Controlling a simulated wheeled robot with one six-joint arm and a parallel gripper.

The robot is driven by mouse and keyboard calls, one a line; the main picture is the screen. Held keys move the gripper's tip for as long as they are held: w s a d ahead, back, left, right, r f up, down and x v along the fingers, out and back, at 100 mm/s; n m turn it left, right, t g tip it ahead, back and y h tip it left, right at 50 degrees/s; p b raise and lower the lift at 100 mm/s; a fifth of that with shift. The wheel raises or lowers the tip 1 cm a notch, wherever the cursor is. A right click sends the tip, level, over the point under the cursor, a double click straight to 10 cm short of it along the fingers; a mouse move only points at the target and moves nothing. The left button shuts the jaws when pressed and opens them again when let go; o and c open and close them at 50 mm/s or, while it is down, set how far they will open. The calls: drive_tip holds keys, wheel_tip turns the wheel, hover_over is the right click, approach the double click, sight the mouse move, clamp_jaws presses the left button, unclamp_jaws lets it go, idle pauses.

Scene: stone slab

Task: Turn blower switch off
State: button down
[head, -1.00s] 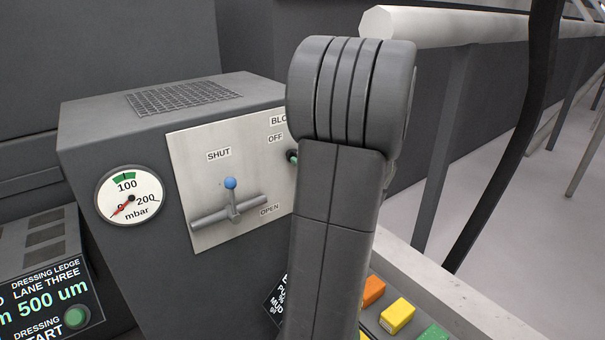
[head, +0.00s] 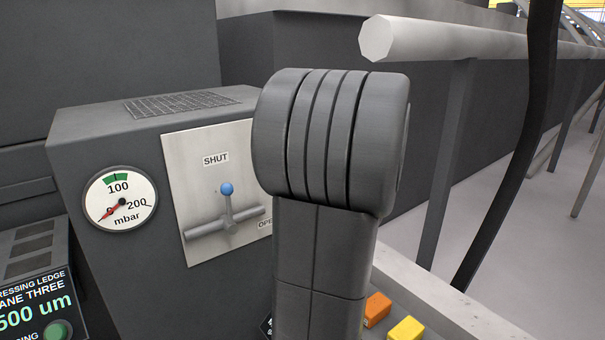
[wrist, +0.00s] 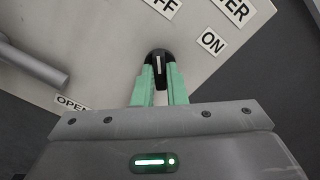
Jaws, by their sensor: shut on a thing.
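The blower switch (wrist: 157,54) is a dark round knob with a white pointer line, on a pale panel (wrist: 110,75). In the wrist view, the green fingers of my gripper (wrist: 159,78) are shut on it from both sides. The pointer line runs nearly straight up the picture, towards the partly cut-off OFF label (wrist: 163,6). The ON label (wrist: 212,42) lies to the upper right of the knob. In the head view my arm hides the switch, its labels and my gripper.
A grey lever with a blue knob (head: 227,188) stands left of my arm, between the SHUT label (head: 215,159) and a half-hidden OPEN label. A pressure gauge (head: 120,198) is further left. Orange (head: 377,309) and yellow (head: 406,329) buttons and a pale rail (head: 450,38) are to the right.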

drive_tip(key=c, duration=1.5)
unclamp_jaws()
drive_tip(key=shift+o, duration=0.2)
drive_tip(key=shift+s+d, duration=0.1)
drive_tip(key=p+v, duration=0.2)
drive_tip(key=v, duration=1.1)
drive_tip(key=shift+s+d, duration=0.2)
drive_tip(key=shift+s, duration=0.05)
drive_tip(key=shift+w+a, duration=0.1)
drive_tip(key=b+x, duration=0.2)
drive_tip(key=x, duration=1.1)
drive_tip(key=shift+w+a, duration=0.2)
drive_tip(key=shift+w, duration=0.05)
